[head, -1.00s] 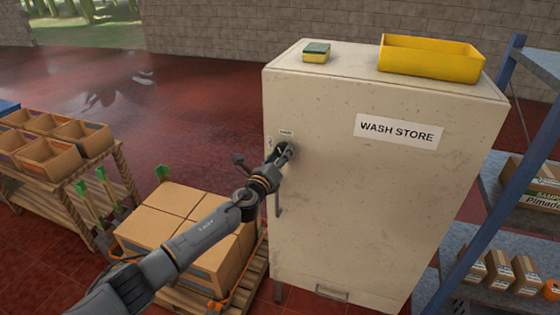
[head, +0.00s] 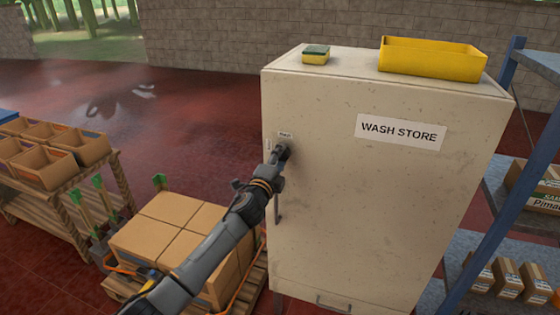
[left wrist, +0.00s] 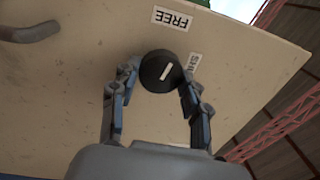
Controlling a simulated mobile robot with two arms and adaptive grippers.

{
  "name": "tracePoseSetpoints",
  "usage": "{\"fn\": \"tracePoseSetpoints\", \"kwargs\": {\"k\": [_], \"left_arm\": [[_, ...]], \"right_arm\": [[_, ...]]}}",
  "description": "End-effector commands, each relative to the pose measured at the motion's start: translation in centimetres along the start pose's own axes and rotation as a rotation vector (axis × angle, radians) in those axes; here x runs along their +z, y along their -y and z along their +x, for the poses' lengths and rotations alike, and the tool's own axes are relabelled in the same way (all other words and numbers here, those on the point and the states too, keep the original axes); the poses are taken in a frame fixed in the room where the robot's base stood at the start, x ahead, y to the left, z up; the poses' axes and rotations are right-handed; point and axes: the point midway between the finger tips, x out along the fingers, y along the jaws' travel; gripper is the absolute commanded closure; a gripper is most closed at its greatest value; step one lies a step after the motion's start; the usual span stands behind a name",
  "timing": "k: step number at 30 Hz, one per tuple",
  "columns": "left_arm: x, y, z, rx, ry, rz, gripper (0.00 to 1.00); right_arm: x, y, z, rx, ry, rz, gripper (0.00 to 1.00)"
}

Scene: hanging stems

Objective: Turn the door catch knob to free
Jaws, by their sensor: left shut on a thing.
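The door catch knob (left wrist: 152,77) is a round black knob with a white line on the cabinet door. In the left wrist view its line slants toward the upper right, between the FREE label (left wrist: 172,18) and a second label (left wrist: 194,63) that I cannot read fully. My left gripper (head: 281,153) is at the knob in the head view and hides most of it. In the left wrist view its fingers (left wrist: 158,84) are closed on the knob's two sides. My right gripper is not in view.
The cream WASH STORE cabinet (head: 370,210) has a door handle (head: 278,208) below the knob. A sponge (head: 316,55) and yellow bin (head: 432,62) sit on top. Boxes (head: 170,208) on a pallet stand left, near my arm; blue shelving (head: 505,165) stands right.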

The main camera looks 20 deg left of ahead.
Motion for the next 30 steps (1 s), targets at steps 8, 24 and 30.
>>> {"fn": "tracePoseSetpoints", "kwargs": {"k": [8, 24, 30], "left_arm": [[0.04, 0.11, 0.02, -0.003, 0.010, -0.146, 0.86], [0.05, 0.18, 0.03, -0.004, 0.014, -0.206, 0.85], [0.04, 0.18, 0.03, -0.004, 0.013, -0.205, 0.44]], "right_arm": [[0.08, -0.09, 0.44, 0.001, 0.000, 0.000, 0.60], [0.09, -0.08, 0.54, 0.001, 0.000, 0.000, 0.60], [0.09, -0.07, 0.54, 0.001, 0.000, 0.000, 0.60]]}}
